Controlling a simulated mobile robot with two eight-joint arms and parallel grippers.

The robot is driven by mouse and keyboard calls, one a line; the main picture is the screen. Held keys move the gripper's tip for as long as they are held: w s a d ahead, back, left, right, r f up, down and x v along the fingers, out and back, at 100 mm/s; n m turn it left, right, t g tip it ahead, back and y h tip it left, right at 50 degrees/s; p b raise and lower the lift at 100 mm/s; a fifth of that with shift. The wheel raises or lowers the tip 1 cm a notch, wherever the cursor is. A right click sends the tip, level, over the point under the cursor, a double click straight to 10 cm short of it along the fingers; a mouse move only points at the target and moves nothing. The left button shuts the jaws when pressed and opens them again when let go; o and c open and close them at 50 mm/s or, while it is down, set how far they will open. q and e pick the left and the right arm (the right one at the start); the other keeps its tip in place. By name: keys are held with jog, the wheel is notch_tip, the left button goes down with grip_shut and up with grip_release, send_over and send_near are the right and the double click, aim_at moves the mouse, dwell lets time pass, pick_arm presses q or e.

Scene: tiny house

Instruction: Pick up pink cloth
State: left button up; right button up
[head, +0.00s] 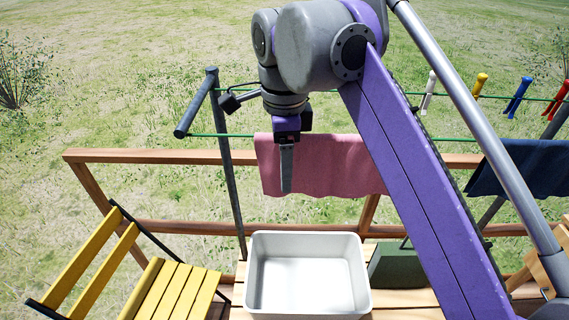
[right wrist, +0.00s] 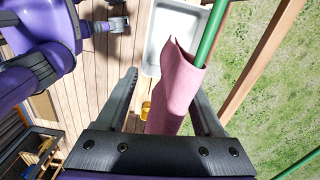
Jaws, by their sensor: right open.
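The pink cloth (head: 330,165) hangs folded over a green line in the head view. In the right wrist view, the cloth (right wrist: 174,90) is seen from above and lies between my two fingers. My right gripper (head: 287,170) points down over the left part of the cloth, with a finger in front of it. The same gripper shows open in the right wrist view (right wrist: 165,82), and I see no grip on the cloth. What seems to be my left arm's end (right wrist: 117,25) is small at the top left of that view; its jaws are unclear.
A white tub (head: 308,308) stands below the cloth. A yellow slatted chair (head: 170,290) is at the lower left. A dark blue cloth (head: 530,165) hangs at the right, near coloured pegs (head: 518,97). A wooden railing (head: 160,156) runs behind; a dark post (head: 228,170) stands left of the cloth.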

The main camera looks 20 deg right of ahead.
jog(key=c, duration=0.6)
jog(key=shift+w, duration=0.2)
grip_shut()
jog(key=shift+s, duration=0.1)
